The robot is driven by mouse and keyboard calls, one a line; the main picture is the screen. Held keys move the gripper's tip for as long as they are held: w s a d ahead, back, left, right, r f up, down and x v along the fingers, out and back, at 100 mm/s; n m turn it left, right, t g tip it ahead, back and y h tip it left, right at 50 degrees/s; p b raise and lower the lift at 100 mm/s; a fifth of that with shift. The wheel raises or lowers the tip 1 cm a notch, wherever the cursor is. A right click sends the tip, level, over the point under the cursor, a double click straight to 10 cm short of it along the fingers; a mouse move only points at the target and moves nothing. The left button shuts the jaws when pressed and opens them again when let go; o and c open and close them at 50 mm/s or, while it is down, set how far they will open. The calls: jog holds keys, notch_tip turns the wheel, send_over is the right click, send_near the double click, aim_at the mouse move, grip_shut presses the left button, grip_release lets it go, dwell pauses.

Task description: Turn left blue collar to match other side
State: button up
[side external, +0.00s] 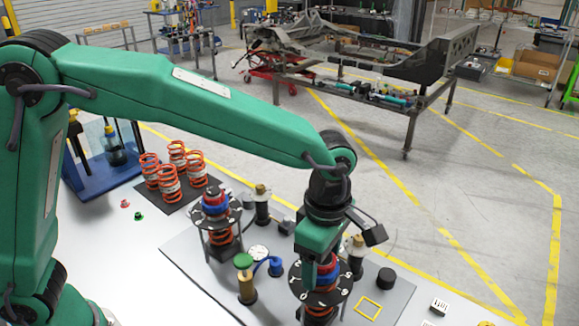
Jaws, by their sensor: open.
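Two spring assemblies stand on the grey plate, each with a black numbered dial ring, red parts and a blue collar. The blue collar of the picture-left assembly (215,209) is clear of my gripper. The blue collar of the picture-right assembly (328,279) shows just beneath my gripper. My gripper (318,266) points down at the top of this right assembly, with its green jaw in front of the upper part. It is open; the far jaw and any contact with the collar are hidden.
The grey plate (190,262) also holds a gauge post with a green knob (243,261), a blue curved part (270,265), dark posts, a black cylinder (385,278) and a yellow square outline (369,308). Several orange springs (170,183) stand behind on a dark mat.

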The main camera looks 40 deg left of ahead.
jog(key=shift+n, duration=1.7)
jog(key=shift+n, duration=0.3)
jog(key=shift+n, duration=0.9)
